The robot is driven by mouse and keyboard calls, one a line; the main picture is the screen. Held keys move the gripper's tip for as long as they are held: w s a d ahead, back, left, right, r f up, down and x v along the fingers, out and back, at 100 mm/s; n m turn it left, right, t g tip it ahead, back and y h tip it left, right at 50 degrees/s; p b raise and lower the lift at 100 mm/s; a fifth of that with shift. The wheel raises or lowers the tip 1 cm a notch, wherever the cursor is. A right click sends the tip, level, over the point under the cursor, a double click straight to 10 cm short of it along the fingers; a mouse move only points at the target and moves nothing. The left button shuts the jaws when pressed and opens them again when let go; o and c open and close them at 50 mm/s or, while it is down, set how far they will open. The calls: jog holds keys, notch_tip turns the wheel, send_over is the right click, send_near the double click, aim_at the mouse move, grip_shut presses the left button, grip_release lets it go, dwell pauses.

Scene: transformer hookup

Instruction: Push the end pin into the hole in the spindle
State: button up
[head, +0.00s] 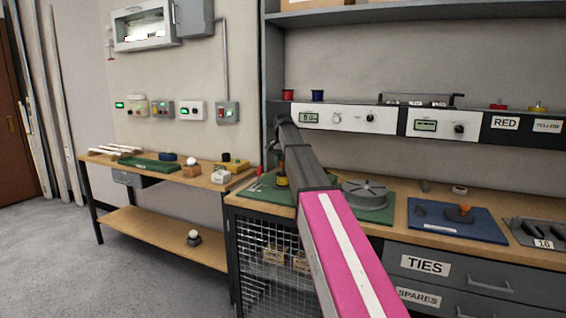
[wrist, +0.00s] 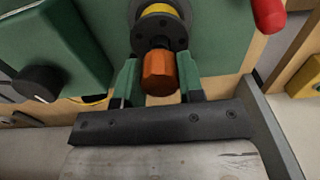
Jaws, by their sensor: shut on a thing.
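In the wrist view my gripper (wrist: 160,75) has its two green fingers on either side of an orange hexagonal piece (wrist: 159,73), which I take to be the end pin. A dark round flange with small holes (wrist: 159,33) is directly beyond it. Past the flange are a yellow ring (wrist: 157,9) and a grey round part, likely the spindle. The hole is hidden, and I cannot tell how far the pin is in. In the head view my arm hides the gripper; a small yellow part (head: 282,181) shows beside the arm on the bench.
A green box with a black knob (wrist: 37,83) stands left in the wrist view, and a red cylinder (wrist: 268,13) at upper right. In the head view a grey slotted disc (head: 365,188) and a blue mat (head: 458,223) are on the bench right of my arm.

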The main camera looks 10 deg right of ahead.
jog(key=shift+f, duration=0.7)
jog(key=o, duration=1.1)
jog(key=shift+r, duration=0.1)
jog(key=shift+r, duration=2.4)
notch_tip(320, 180, up, 11)
jog(key=shift+f, duration=0.1)
